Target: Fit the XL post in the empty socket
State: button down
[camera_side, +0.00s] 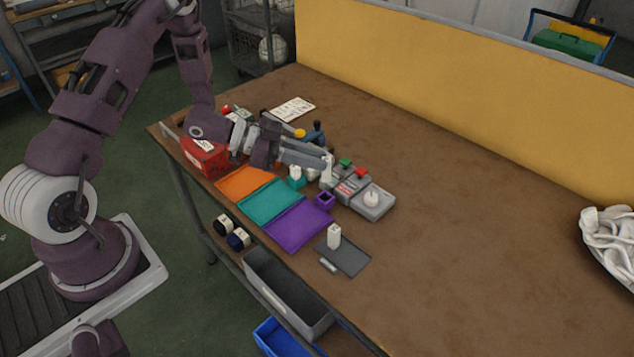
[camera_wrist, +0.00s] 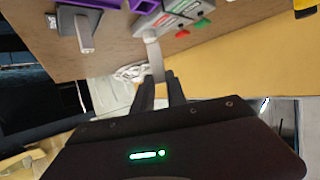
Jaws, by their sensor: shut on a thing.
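My gripper (camera_side: 328,160) is shut on a pale post (camera_side: 326,174), which hangs upright above the table, behind the purple socket. The held post also shows in the wrist view (camera_wrist: 153,56), between the fingertips (camera_wrist: 160,84). No size label on it is readable. The purple socket (camera_side: 325,199) is apart from the post and shows a dark, empty opening. It is partly visible in the wrist view (camera_wrist: 142,6). A teal socket (camera_side: 296,183) has a white post (camera_side: 296,171) in it. Another white post (camera_side: 334,236) stands on a small dark grey tray (camera_side: 350,258).
A grey device (camera_side: 379,209) with red and green buttons stands right of the held post, close to it. Orange (camera_side: 245,182), teal (camera_side: 268,203) and purple (camera_side: 297,226) mats lie in front. A red box (camera_side: 203,158) is at left.

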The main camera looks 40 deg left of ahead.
notch_tip(320, 180, down, 5)
jog(key=shift+r, duration=0.2)
jog(key=shift+f, duration=0.25)
jog(key=shift+f, duration=0.25)
jog(key=c, duration=1.3)
grip_release()
jog(key=shift+c, duration=0.2)
jog(key=shift+r, duration=0.1)
